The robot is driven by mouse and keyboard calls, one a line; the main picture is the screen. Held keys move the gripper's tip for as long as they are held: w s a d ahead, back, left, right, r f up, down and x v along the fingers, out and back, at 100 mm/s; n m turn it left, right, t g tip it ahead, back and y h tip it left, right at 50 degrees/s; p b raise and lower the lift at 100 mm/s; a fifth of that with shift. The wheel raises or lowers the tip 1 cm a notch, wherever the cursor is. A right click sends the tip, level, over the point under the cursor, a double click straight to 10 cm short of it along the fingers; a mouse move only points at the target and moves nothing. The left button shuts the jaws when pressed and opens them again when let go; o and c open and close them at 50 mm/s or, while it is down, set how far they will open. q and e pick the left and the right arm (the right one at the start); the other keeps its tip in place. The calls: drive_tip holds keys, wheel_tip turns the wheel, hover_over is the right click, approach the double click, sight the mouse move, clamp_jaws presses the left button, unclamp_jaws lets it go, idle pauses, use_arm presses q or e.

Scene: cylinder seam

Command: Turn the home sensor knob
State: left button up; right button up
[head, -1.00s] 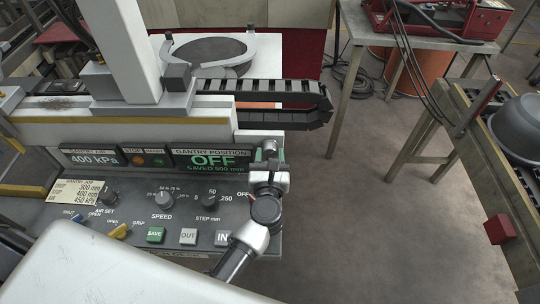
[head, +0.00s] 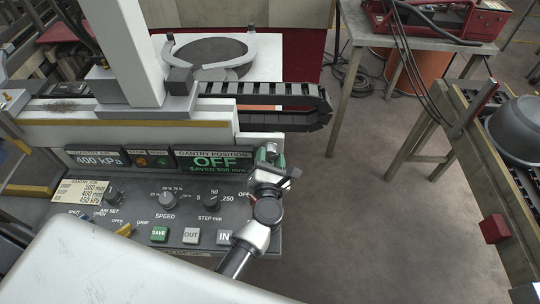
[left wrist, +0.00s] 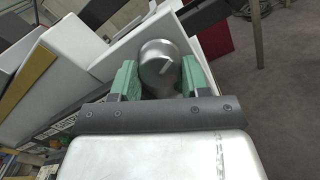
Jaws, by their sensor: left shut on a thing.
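The home sensor knob (left wrist: 160,67) is a round silver knob with a pale pointer line, at the right end of the gantry control panel. The gantry position display (head: 214,160) reads OFF, SAVED 500 mm. My right gripper is not in view.
The sloping panel (head: 200,221) carries other knobs and the SAVE, OUT and IN buttons just left of my left arm. A black cable chain (head: 285,92) runs behind the knob. The floor right of the panel is clear up to a bench with a grey bowl (head: 520,130).

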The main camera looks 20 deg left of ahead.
use_arm(q)
drive_tip(key=shift+m, duration=0.3)
drive_tip(key=o, duration=0.6)
drive_tip(key=shift+o, duration=0.2)
drive_tip(key=v, duration=1.1)
drive_tip(key=shift+b, duration=0.45)
